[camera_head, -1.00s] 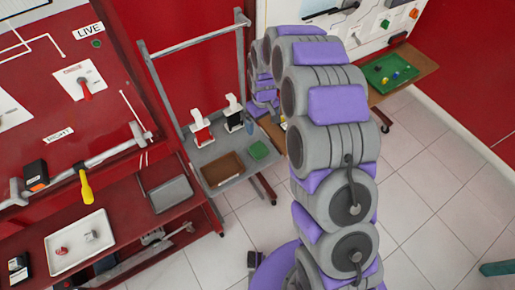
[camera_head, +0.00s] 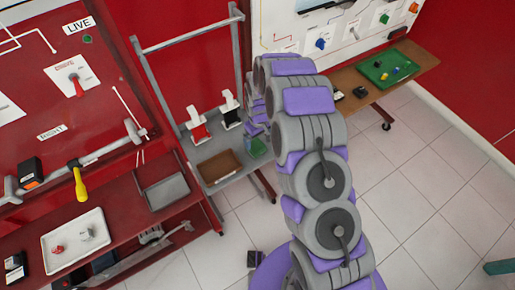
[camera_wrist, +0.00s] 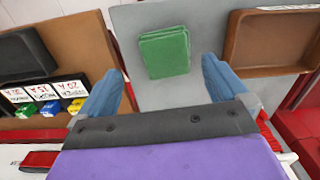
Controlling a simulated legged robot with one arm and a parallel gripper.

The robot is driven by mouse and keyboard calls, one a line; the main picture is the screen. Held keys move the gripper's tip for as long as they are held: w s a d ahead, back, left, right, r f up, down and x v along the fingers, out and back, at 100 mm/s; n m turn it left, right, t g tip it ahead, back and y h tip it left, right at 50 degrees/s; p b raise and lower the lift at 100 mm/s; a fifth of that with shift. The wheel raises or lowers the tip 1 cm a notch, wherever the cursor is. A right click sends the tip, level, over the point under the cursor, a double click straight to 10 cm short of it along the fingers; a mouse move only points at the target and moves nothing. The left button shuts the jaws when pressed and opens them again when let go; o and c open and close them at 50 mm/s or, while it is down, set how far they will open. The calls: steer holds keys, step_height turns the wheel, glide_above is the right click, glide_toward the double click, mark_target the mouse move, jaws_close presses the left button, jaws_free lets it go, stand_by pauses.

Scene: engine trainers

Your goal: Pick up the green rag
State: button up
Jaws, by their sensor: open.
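The green rag (camera_wrist: 164,52) lies folded flat on a grey shelf (camera_wrist: 188,95) in the wrist view. In the head view the rag (camera_head: 257,148) shows small on the grey shelf of the cart, partly covered by the end of my arm. My gripper (camera_wrist: 160,80) is open, with one blue-grey finger on each side of the wrist view. The rag sits beyond the fingertips and between their lines. Nothing is between the fingers, and they do not appear to touch the rag.
A brown tray (camera_wrist: 272,40) lies right of the rag. Two bottles, one red-and-white (camera_head: 197,127) and one black-and-white (camera_head: 229,111), stand behind it. Labelled small boxes (camera_wrist: 42,98) sit on a wooden surface at left. A grey rack frame (camera_head: 187,43) rises behind the shelf.

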mark_target(255, 145)
steer(key=f, duration=0.1)
steer(key=a+f+b, duration=0.1)
steer(key=f, duration=0.3)
steer(key=shift+a, duration=0.4)
steer(key=shift+d+f, duration=0.15)
steer(key=shift+f, duration=0.1)
steer(key=shift+d+r, duration=0.15)
steer(key=shift+d, duration=0.25)
steer(key=shift+c, duration=0.7)
steer(key=shift+a, duration=0.4)
steer(key=c, duration=0.7)
steer(key=shift+c, duration=1)
steer(key=shift+d, duration=0.2)
